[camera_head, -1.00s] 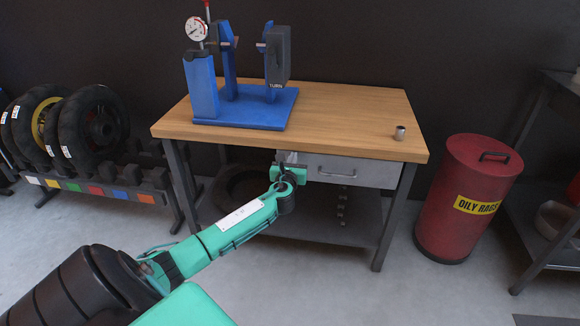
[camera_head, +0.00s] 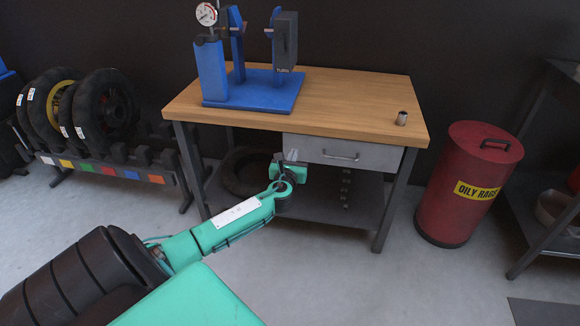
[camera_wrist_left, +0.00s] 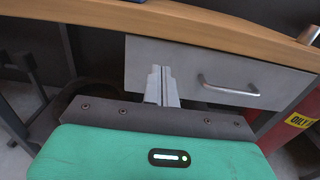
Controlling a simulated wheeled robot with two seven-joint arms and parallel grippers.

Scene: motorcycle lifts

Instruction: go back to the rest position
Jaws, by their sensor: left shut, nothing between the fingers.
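My left gripper (camera_head: 291,157) is in front of the workbench, below the wooden top and near the left end of the grey drawer. In the left wrist view its fingers (camera_wrist_left: 162,86) are together with nothing between them. The drawer (camera_wrist_left: 215,75) fills the background there, its handle (camera_wrist_left: 229,87) to the right of the fingertips. The drawer (camera_head: 343,152) looks closed in the head view. My right gripper is not in either view.
The wooden workbench (camera_head: 350,106) carries a blue stand with a dial gauge (camera_head: 262,92) and a small metal cylinder (camera_head: 402,118). A red oily-rags bin (camera_head: 468,185) stands right. A tire rack (camera_head: 105,160) is at left. Grey floor is clear in front.

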